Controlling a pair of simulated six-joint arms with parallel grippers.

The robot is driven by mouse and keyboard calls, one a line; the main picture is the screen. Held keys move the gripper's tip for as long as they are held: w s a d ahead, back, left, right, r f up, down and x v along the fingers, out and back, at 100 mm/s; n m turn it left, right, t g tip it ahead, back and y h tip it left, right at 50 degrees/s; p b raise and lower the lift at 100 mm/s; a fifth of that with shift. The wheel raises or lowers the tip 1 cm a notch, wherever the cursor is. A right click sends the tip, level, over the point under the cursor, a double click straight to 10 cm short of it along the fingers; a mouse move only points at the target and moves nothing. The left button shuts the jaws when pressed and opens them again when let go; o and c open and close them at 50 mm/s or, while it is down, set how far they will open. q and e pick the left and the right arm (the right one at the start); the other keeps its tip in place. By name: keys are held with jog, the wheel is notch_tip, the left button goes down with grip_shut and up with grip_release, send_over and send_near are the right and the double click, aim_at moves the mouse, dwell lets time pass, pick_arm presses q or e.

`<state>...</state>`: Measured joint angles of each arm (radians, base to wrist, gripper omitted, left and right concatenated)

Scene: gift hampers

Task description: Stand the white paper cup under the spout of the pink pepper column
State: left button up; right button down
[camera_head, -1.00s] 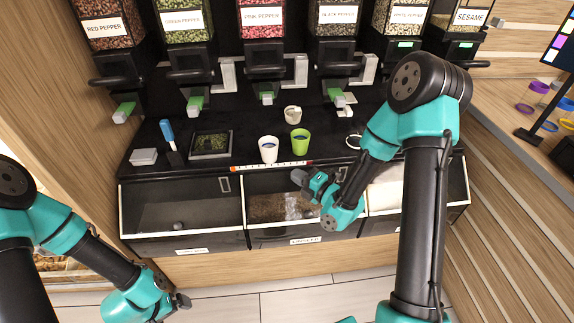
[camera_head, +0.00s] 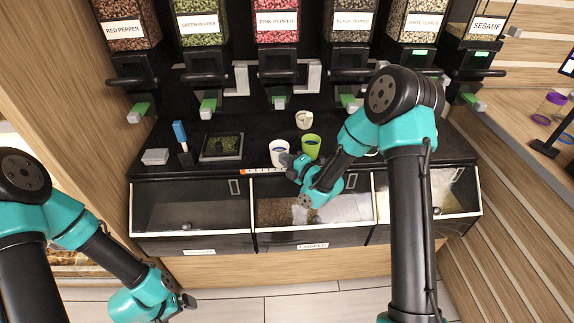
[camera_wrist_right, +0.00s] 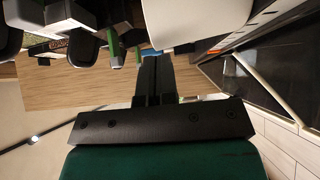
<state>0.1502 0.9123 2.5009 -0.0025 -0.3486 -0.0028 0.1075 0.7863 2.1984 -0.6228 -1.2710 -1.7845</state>
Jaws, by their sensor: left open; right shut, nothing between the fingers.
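The white paper cup (camera_head: 279,153) stands on the black counter in the head view, its lower right side partly hidden by my right gripper. My left gripper (camera_head: 187,301) is open, low at the left, far from the cup.
A green cup (camera_head: 311,147) stands just right of the white one. A cream vessel (camera_head: 304,119) is behind. A dark tray (camera_head: 221,147), a blue-handled brush (camera_head: 180,133) and a white block (camera_head: 155,157) are to the left. Bins line the counter front.

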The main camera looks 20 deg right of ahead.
dwell(0.3)
jog(key=w, duration=0.1)
jog(key=w+d, duration=0.1)
jog(key=w, duration=0.1)
jog(key=shift+a, duration=0.1)
dwell(0.4)
pick_arm(q)
jog(key=shift+w+d, duration=0.2)
jog(key=shift+d, duration=0.1)
pick_arm(e)
jog(key=s+a+v, duration=0.1)
jog(key=a+v, duration=0.1)
jog(key=v, duration=1)
jog(key=shift+s, duration=0.55)
pick_arm(q)
jog(key=shift+c, duration=0.4)
